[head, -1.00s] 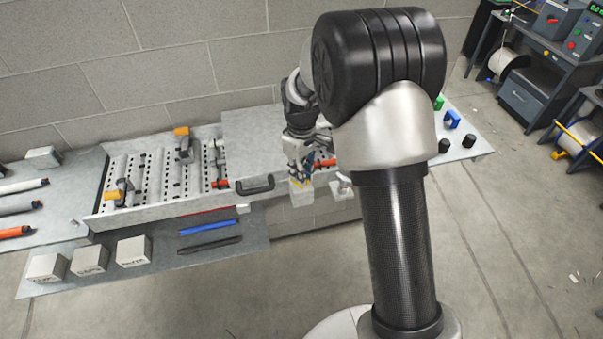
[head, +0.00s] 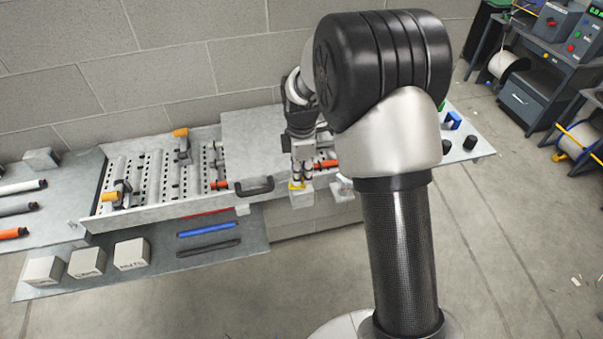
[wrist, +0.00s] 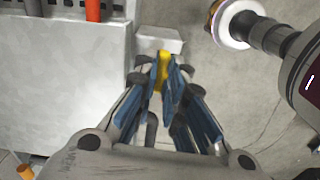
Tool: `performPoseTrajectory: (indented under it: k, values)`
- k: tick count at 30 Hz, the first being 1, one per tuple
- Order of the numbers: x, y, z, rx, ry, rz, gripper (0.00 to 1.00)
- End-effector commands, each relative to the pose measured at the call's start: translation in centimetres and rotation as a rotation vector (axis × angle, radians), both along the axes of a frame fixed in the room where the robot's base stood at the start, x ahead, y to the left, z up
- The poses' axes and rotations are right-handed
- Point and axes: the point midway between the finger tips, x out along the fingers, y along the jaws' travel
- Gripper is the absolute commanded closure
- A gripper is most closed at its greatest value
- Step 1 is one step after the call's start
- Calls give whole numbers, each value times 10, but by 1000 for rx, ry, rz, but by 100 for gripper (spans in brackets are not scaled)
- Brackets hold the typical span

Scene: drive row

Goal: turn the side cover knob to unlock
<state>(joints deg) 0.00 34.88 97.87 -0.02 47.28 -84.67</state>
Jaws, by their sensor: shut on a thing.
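The yellow knob (wrist: 164,62) sits on a small pale grey block (wrist: 158,40) beside the metal drive tray (wrist: 60,85). In the head view the knob (head: 297,186) shows as a small yellow patch above the block (head: 303,199), at the tray's front right. My gripper (wrist: 163,78) is shut on the knob, with its blue-padded fingers on both sides of it. In the head view my gripper (head: 300,179) points down at the block. The fingers partly hide the knob. A grey cover plate (head: 262,140) lies over part of the tray.
A black handle (head: 255,186) is on the tray's front. Orange-ended cylinders (head: 325,164) lie in the tray. A lower shelf (head: 205,262) holds labelled grey blocks and blue and black bars.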

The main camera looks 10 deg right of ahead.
Motion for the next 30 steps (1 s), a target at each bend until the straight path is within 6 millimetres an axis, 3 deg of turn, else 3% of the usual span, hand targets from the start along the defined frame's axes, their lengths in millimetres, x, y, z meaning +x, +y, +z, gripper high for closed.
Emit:
performPoseTrajectory:
  k: [9, 23, 24, 30]
  values:
    - [1, 0, 1, 1, -2, 96, 100]
    - [1, 0, 1, 0, -3, 111, 100]
    - [1, 0, 1, 0, -3, 112, 88]
    - [1, 0, 1, 0, -2, 110, 75]
